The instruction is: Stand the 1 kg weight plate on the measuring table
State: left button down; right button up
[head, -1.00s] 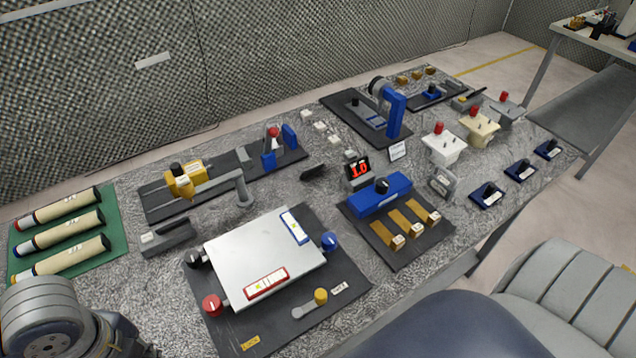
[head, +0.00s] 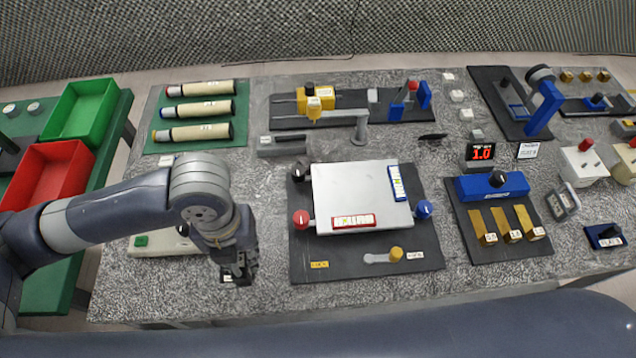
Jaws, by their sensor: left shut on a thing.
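My left gripper (head: 237,270) points down over the grey speckled bench near its front edge, left of the black mat. It is shut on a small dark thing at its fingertips, mostly hidden; I cannot read any mark that would show it as the 1 kg weight plate. The flat silver table (head: 355,197), which looks like the measuring table, lies on the black mat (head: 433,250) to the right of the gripper. My right gripper is out of view.
Three cream tubes (head: 200,110) lie on a green mat at the back left. A green bin (head: 80,113) and a red bin (head: 48,178) stand on the far-left table. A yellow-knobbed lever (head: 394,254) lies before the silver table. A display (head: 481,153) reads 1.0.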

pick_arm(q)
jog(key=shift+w, duration=0.15)
jog(key=p, duration=0.4)
send_over(255, 203)
jog(key=shift+f, duration=0.65)
jog(key=shift+f+p, duration=0.5)
jog(key=shift+f, duration=1.1)
jog(key=shift+w+f, duration=0.1)
jog(key=shift+f, duration=0.1)
jog(key=c, duration=1.8)
grip_release()
jog(key=shift+f, duration=0.25)
jog(key=o, duration=0.4)
jog(key=shift+o, duration=0.2)
